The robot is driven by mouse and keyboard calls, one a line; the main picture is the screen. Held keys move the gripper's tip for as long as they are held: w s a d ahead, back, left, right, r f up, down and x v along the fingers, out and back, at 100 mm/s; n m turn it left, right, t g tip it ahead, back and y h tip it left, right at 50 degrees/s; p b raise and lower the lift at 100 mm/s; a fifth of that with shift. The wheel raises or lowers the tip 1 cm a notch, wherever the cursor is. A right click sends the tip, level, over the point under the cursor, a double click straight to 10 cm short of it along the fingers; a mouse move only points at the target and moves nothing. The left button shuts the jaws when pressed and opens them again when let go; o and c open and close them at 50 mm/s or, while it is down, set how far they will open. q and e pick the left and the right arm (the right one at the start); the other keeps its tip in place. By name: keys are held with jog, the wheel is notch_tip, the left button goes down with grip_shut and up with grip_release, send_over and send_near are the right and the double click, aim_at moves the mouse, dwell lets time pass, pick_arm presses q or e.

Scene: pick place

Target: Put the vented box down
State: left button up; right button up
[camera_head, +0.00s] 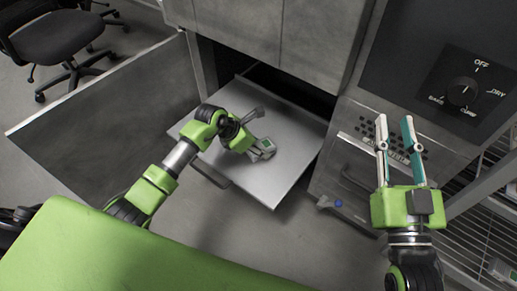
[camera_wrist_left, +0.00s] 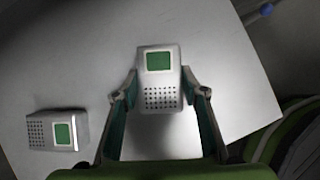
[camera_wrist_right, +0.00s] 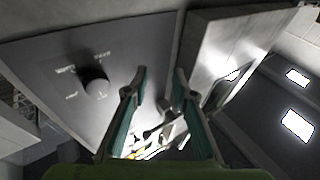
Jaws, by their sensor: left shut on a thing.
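The vented box (camera_head: 267,145), pale grey with a green square and a grid of small holes, is in my left gripper (camera_head: 254,148) over the pulled-out metal tray (camera_head: 274,187). In the left wrist view the vented box (camera_wrist_left: 160,96) sits between both fingers, which touch its sides; its green square points away from the palm. I cannot tell whether its underside touches the tray. My right gripper (camera_head: 395,120) is open and empty in front of the cabinet with the dial; it also shows empty in the right wrist view (camera_wrist_right: 160,78).
A second, similar box (camera_wrist_left: 57,130) lies on the tray to the left in the left wrist view. A dial (camera_head: 463,91) is on the panel at right. A wire rack (camera_head: 470,245) stands at lower right, an office chair (camera_head: 60,40) at upper left. Much of the tray is bare.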

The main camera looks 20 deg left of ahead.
pick_arm(q)
jog(key=shift+f, duration=0.2)
jog(key=o, duration=1.2)
pick_arm(e)
jog(key=shift+s+r+t, duration=0.15)
jog(key=shift+r+t, duration=0.15)
jog(key=shift+r, duration=0.3)
